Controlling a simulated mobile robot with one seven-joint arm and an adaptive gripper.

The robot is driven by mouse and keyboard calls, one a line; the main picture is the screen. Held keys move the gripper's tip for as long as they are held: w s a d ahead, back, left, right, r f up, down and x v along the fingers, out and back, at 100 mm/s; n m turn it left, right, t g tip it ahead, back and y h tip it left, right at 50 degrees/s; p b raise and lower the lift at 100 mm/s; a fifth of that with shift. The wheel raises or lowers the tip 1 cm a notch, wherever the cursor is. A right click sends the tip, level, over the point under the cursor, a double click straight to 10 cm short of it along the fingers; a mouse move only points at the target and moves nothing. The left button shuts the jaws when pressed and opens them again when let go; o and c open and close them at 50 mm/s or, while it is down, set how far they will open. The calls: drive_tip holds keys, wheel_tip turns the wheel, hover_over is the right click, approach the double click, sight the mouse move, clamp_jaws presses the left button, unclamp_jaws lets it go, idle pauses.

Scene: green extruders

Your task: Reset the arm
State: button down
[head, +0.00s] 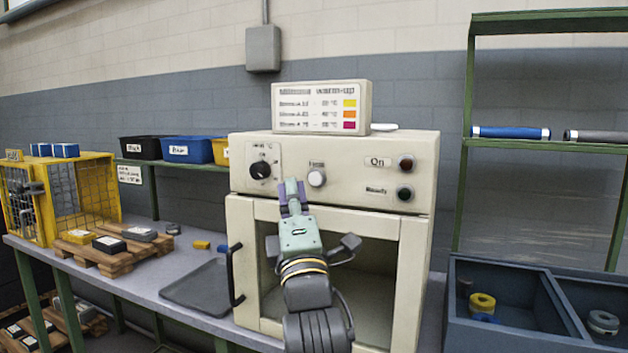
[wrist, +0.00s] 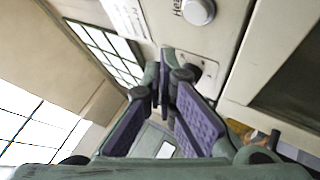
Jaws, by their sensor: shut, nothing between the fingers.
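My gripper (head: 291,186) is raised in front of the cream oven (head: 330,228), its purple-padded fingers pointing up near the lower edge of the control panel. It is shut and empty. In the wrist view the fingers (wrist: 168,72) meet at their tips, close to the panel face. I cannot tell whether they touch it. The round white knob (head: 316,177) is just right of the fingertips in the head view and also shows at the top of the wrist view (wrist: 198,11). My arm hides part of the oven front.
The oven's black dial (head: 261,170) and two buttons flank the knob. A dark handle (head: 235,275) sticks out at the left. A grey tray (head: 198,290) and pallet (head: 110,252) lie on the bench. A dark divided bin (head: 505,335) stands right. A labelled box (head: 322,107) sits on top.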

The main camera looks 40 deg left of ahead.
drive_tip(key=shift+s+d, duration=0.15)
drive_tip(key=shift+s, duration=0.5)
drive_tip(key=shift+s, duration=0.1)
